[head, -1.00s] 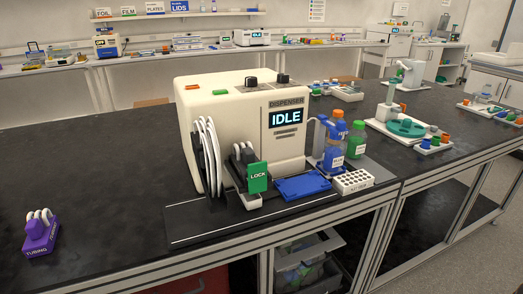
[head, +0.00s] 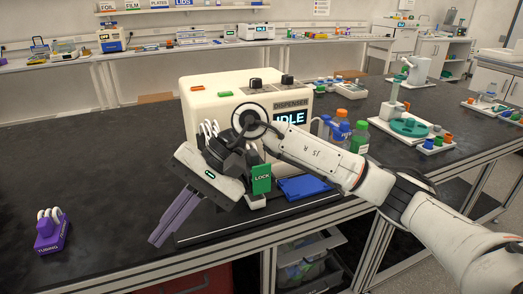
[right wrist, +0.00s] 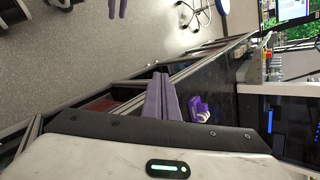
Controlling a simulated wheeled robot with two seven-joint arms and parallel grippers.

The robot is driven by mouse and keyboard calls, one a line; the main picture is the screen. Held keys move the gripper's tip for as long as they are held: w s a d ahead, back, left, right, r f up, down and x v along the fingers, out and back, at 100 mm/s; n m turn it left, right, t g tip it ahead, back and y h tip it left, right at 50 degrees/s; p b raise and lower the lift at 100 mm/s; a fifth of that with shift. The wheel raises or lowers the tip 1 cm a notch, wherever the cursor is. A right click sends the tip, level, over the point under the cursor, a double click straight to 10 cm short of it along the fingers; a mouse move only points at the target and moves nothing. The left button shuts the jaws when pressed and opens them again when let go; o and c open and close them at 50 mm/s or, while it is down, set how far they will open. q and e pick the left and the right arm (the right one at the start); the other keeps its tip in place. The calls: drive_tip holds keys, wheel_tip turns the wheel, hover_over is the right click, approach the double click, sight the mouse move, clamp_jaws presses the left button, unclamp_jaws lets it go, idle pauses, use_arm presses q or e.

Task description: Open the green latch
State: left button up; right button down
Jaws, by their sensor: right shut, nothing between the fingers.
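The green latch marked LOCK (head: 261,179) stands upright at the front of the cream dispenser (head: 225,105), whose screen reads IDLE, partly hidden by my arm. My right gripper (head: 156,240) is left of the latch, in front of the dispenser. Its purple fingers are shut, empty, and point down-left, away from the latch. The right wrist view also shows these fingers (right wrist: 160,75) together; the latch is not visible there. Two purple fingertips (right wrist: 118,8) at that view's top edge look like my left gripper, cut off by the frame; the head view does not show it.
A purple tubing holder (head: 52,232) sits at the left on the black bench. A blue tray (head: 303,187) lies right of the latch. Bottles, including a green-capped one (head: 359,137), stand further right.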

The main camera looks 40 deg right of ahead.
drive_tip(key=w+d+r+n+t+h, duration=0.1)
drive_tip(key=d+r+h, duration=0.2)
drive_tip(key=d, duration=0.5)
drive_tip(key=w+d+r+n+t+h, duration=0.1)
drive_tip(key=d+r+h, duration=0.3)
drive_tip(key=d, duration=0.5)
drive_tip(key=w+d+r+n+t+h, duration=0.1)
drive_tip(key=w+d+r+n+h, duration=0.1)
drive_tip(key=d, duration=0.6)
wheel_tip(320, 180, up, 3)
drive_tip(key=shift+d+f+h+p, duration=0.2)
drive_tip(key=shift+d+h+p, duration=0.1)
drive_tip(key=shift+h, duration=0.5)
drive_tip(key=shift+w, duration=0.15)
hover_over(260, 177)
drive_tip(key=w+d, duration=0.1)
drive_tip(key=f, duration=0.9)
drive_tip(key=shift+d+f, duration=0.2)
drive_tip(key=shift+f, duration=0.05)
